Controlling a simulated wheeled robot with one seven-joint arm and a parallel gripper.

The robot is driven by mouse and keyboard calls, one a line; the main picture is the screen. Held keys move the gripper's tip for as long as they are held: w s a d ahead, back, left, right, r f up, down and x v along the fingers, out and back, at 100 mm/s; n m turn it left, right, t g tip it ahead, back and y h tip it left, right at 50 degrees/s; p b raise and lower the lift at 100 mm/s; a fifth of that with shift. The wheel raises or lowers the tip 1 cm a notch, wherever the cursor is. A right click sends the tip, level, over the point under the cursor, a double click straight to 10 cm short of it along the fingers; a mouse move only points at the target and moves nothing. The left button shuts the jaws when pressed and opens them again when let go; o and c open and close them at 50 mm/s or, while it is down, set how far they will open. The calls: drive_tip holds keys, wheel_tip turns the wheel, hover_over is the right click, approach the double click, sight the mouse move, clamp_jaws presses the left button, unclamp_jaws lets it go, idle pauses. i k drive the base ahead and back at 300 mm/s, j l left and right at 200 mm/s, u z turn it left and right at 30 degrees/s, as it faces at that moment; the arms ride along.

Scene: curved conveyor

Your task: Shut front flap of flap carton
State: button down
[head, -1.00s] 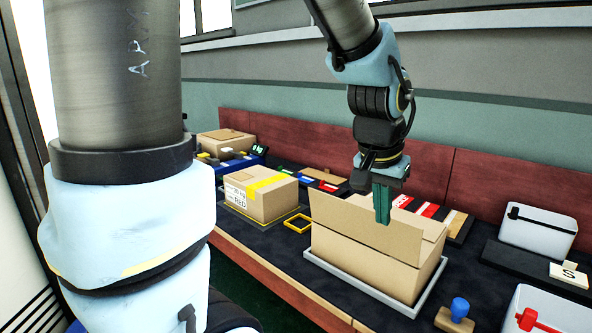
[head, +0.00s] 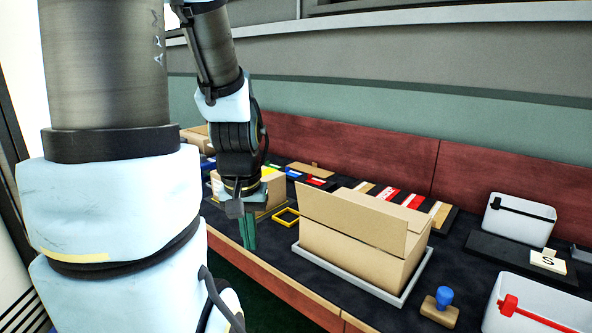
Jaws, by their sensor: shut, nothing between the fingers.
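The flap carton (head: 352,258) is an open brown cardboard box on a grey tray (head: 335,277) on the dark worktop. A long flap (head: 350,215) on its near side stands raised, leaning outward a little. A smaller flap (head: 418,238) also stands up at its right end. The inside of the carton is mostly hidden behind the raised flap. My gripper (head: 248,234) points down with its green fingers shut and empty. In the picture it is left of the carton, near the worktop's front edge, apart from the carton.
A taped carton (head: 268,192) stands behind my gripper, partly hidden by it. A yellow frame (head: 286,217) lies between the two cartons. A blue-handled stamp (head: 443,297) and white bins (head: 520,220) are to the right. Red and white cards (head: 390,199) lie behind the carton.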

sight(387, 232)
drive_tip(key=k+j, duration=0.1)
drive_tip(key=j, duration=0.25)
drive_tip(key=k+j, duration=0.1)
drive_tip(key=j, duration=0.2)
drive_tip(key=k+j, duration=0.15)
drive_tip(key=j, duration=0.2)
drive_tip(key=k+j, duration=0.1)
drive_tip(key=j, duration=0.25)
